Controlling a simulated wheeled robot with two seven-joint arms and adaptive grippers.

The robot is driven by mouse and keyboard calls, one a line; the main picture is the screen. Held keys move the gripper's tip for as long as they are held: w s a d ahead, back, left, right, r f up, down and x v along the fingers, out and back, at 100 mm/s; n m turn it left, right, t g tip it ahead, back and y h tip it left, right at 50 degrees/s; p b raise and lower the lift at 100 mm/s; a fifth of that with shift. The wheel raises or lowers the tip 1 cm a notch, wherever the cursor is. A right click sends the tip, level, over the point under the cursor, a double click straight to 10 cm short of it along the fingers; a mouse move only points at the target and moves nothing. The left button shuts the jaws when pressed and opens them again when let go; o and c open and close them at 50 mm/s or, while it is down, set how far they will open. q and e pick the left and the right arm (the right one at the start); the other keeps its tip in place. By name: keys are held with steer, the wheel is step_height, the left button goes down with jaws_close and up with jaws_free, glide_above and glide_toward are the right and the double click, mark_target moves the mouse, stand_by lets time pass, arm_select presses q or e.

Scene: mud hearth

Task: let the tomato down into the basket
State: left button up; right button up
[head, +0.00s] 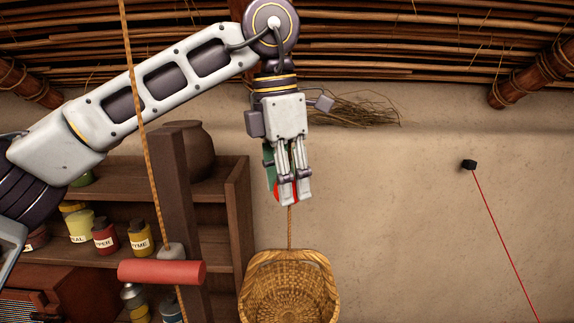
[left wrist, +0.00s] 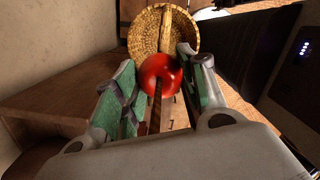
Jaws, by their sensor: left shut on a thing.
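The red tomato (left wrist: 160,75) is held between the green-padded fingers of my left gripper (left wrist: 150,92) in the left wrist view. In the head view my left gripper (head: 286,190) points down and mostly hides the tomato; only a sliver of red (head: 276,188) shows between the fingers. The woven basket (head: 290,300) hangs on a rope below the gripper, with clear space between them. Its open bowl looks empty in the part that shows. The basket also shows in the left wrist view (left wrist: 142,40), beyond the tomato. My right gripper is not in view.
A rope (head: 143,130) with a red roller (head: 162,272) hangs left of the basket. Wooden shelves (head: 235,220) with labelled jars and a clay pot (head: 192,150) stand behind at left.

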arm_select(q)
step_height(320, 180, down, 3)
steer(key=shift+f, duration=0.15)
steer(key=shift+f+b, duration=0.3)
steer(key=shift+f, duration=0.1)
steer(key=shift+f+b, duration=0.55)
steer(key=shift+f, duration=0.35)
steer(key=shift+f, duration=0.1)
steer(key=shift+f+b, duration=0.95)
steer(key=shift+f, duration=0.15)
